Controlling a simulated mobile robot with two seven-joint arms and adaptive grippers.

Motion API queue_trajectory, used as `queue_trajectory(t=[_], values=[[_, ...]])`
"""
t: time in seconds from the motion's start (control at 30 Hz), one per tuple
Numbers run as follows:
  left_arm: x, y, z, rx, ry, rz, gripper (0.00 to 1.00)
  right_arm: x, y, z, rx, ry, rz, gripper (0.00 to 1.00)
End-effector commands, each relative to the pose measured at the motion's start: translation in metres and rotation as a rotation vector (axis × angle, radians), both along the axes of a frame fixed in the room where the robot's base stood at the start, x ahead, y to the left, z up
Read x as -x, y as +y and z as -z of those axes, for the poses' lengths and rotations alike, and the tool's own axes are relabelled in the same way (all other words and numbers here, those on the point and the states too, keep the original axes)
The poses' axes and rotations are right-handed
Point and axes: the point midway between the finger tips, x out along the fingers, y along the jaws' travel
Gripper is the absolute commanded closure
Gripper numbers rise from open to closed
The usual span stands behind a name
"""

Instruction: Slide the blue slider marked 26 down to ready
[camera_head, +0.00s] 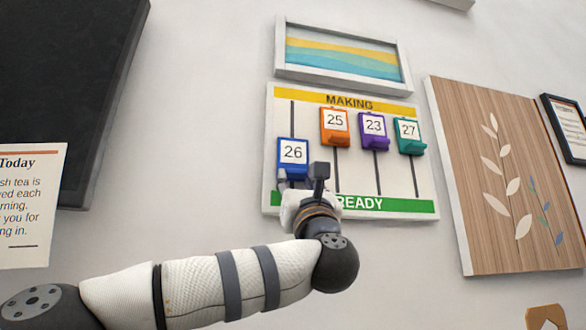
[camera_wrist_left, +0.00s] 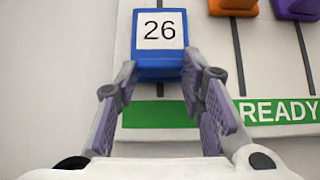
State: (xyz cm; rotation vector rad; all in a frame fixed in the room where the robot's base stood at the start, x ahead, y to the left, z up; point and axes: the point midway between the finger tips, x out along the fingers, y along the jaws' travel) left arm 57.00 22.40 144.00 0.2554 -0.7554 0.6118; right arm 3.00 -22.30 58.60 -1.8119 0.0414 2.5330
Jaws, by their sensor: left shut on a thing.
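The blue slider marked 26 (camera_head: 292,152) sits on the leftmost slot of the white board (camera_head: 270,190), lower than the other sliders and above the green READY band (camera_head: 385,204). My left gripper (camera_head: 300,180) comes up from below and is shut on the lower part of the blue slider. In the left wrist view the slider (camera_wrist_left: 160,52) is at the top centre, with the fingers (camera_wrist_left: 160,85) on both sides of its lower edge. The green band (camera_wrist_left: 148,113) shows behind the fingers. My right gripper is not in view.
The orange slider 25 (camera_head: 335,121), purple slider 23 (camera_head: 373,125) and green slider 27 (camera_head: 409,130) sit high near the yellow MAKING band (camera_head: 315,98). A framed picture (camera_head: 342,56) hangs above, and a wooden leaf panel (camera_head: 500,180) hangs at right.

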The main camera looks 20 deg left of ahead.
Motion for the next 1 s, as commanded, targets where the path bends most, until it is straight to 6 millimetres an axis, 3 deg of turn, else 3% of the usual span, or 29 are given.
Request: queue_trajectory(t=[0.37,0.4,0.47,0.8,1.0], values=[[-0.003,-0.001,0.005,0.002,0.001,0.001,1.0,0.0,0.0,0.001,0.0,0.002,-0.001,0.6],[-0.003,-0.001,0.005,0.001,0.002,0.0,0.55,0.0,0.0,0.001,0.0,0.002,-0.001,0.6],[-0.003,-0.001,0.004,0.001,0.002,0.0,0.43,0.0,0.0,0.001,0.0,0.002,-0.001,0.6],[0.0,-0.003,0.005,0.0,-0.001,0.002,0.43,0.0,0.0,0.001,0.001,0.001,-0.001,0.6],[0.024,-0.022,0.036,-0.002,0.001,0.005,0.43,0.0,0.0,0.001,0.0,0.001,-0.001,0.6]])
